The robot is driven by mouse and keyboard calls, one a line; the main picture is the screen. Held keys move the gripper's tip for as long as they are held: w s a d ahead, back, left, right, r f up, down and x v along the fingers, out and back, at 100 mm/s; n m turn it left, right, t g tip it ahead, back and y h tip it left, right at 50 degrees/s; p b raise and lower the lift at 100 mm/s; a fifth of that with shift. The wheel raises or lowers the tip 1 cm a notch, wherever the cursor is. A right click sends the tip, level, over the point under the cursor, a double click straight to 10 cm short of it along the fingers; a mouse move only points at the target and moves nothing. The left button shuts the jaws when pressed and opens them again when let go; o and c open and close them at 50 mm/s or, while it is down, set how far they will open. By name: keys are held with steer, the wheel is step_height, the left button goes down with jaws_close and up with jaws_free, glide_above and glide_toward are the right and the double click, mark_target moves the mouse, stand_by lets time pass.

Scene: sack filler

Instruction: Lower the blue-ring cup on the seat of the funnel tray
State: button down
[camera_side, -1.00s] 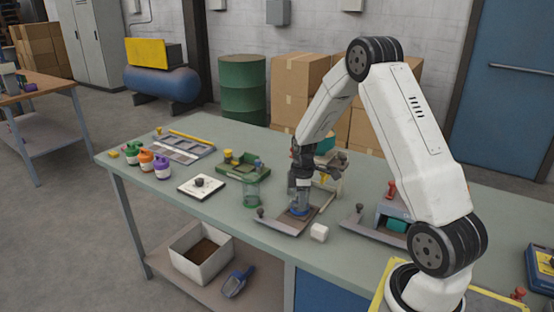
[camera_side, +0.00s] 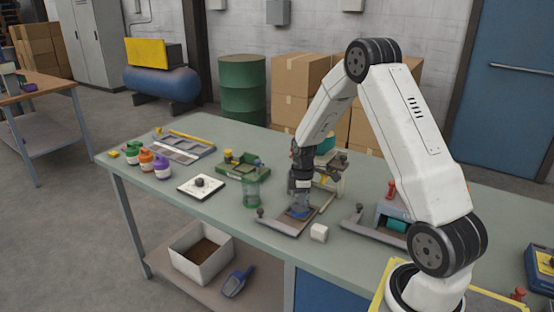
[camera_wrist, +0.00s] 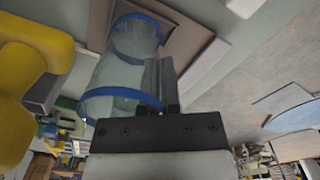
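The blue-ring cup (camera_side: 299,208) is clear with blue rings; it is upright at the brown funnel tray (camera_side: 279,226), below my gripper (camera_side: 300,190). In the wrist view the cup (camera_wrist: 122,72) shows one blue ring close to my palm and the other at its far end, against the brown tray (camera_wrist: 185,40). My gripper's fingers (camera_wrist: 163,82) lie close together along the cup's side wall and look shut on it. Whether the cup's base touches the seat is hidden.
A green-ring cup (camera_side: 251,192) stands to the left. A stand (camera_side: 333,172) is close behind my gripper. A yellow thing (camera_wrist: 35,70) is near in the wrist view. A second tray (camera_side: 372,228) lies to the right.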

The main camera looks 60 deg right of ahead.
steer(key=shift+f, duration=0.15)
stand_by(0.4)
steer(key=shift+c, duration=1.8)
jaws_free()
steer(key=shift+r, duration=4.05)
